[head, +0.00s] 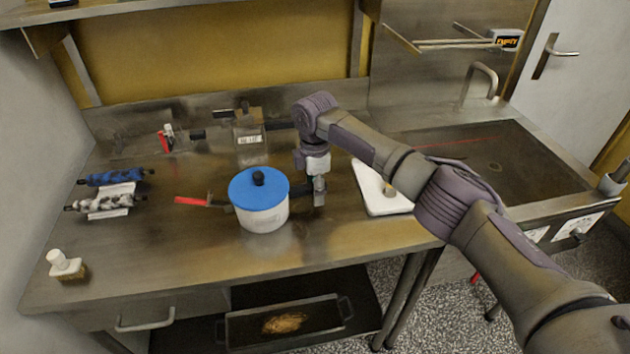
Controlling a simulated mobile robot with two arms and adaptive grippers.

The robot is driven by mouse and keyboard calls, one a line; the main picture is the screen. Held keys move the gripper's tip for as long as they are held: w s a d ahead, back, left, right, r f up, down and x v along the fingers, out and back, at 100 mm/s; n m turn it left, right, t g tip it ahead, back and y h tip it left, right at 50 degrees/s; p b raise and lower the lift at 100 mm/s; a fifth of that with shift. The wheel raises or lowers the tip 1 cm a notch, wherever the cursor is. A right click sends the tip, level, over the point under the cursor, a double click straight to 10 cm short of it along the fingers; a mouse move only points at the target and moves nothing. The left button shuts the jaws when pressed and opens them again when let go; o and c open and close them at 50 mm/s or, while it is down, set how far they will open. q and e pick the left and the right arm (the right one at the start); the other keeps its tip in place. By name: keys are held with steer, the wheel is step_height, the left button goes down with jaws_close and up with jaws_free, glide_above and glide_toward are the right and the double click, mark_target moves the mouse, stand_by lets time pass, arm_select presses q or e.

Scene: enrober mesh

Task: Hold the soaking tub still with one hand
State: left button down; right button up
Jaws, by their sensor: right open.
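A white round tub (262,217) stands upright on the steel counter, with a blue lid (255,187) and a black knob on top. I take it as the soaking tub. I cannot tell whether the fingers touch the handle. The inside of the tub is hidden by the lid. My left gripper is not in view.
A white board (375,192) lies right of my gripper, before the sink (490,165). A labelled container (249,138) stands behind. The front counter is clear.

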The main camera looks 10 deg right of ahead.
jaws_close()
stand_by(0.8)
